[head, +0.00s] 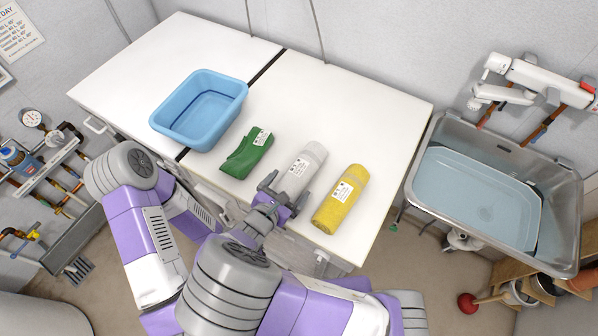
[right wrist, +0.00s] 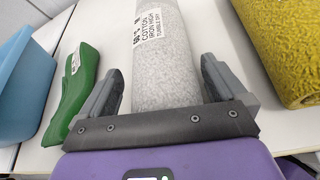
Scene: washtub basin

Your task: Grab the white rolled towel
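The white rolled towel (head: 303,172) looks pale grey-white with a printed care label and lies on the white worktop between a green cloth and a yellow roll. In the right wrist view the towel (right wrist: 164,60) runs away from the gripper. My right gripper (head: 284,191) is at the towel's near end. Its fingers (right wrist: 161,85) are spread on either side of the towel, with a gap showing on each side. The near end is partly hidden by the gripper's dark front edge. My left arm shows at the left, but its gripper cannot be seen.
A green folded cloth (head: 247,153) lies just left of the towel and a yellow roll (head: 341,199) just right. A blue basin (head: 163,122) stands further left on the worktop (head: 345,95). A metal sink (head: 571,215) is at the right. The worktop behind the towel is clear.

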